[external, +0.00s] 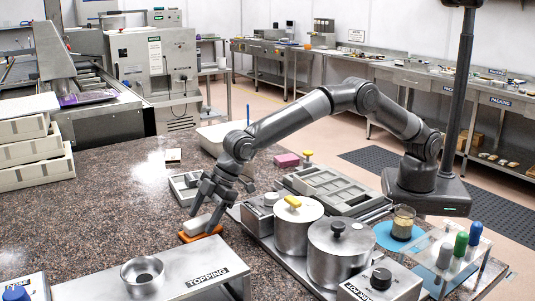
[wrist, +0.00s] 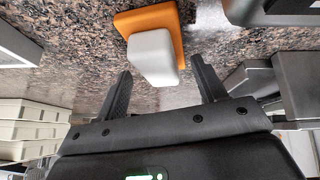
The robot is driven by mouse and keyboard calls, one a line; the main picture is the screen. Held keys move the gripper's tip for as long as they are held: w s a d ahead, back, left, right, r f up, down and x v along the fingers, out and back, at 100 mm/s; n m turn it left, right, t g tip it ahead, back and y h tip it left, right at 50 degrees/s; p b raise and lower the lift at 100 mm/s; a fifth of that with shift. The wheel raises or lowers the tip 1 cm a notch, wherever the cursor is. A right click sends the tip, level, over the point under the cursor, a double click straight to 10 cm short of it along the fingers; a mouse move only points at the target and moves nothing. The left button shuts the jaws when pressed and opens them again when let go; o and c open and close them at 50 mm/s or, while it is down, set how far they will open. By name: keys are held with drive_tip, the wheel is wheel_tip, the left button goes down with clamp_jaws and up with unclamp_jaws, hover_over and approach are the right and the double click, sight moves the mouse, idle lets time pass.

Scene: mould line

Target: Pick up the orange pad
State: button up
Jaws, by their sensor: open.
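The orange pad (external: 187,238) lies flat on the speckled counter, left of the metal pots. A white block (external: 197,225) sits on top of it and hides part of it. In the wrist view the orange pad (wrist: 166,18) shows at the top, with the white block (wrist: 153,57) over its lower part. My gripper (external: 209,203) is just above and beside the pad and block. In the wrist view my gripper's fingers (wrist: 162,85) are apart, with the white block ahead of the gap between them. Nothing is held.
Two metal pots (external: 337,250) on a heater stand close on the right. A metal stand marked TOPPING (external: 185,284) is in front. Grey trays (external: 183,187) lie behind my gripper. The counter (external: 100,215) to the left is clear.

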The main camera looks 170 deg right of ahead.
drive_tip(key=shift+w+d+f, duration=0.1)
drive_tip(key=shift+f, duration=0.15)
drive_tip(key=c, duration=1.1)
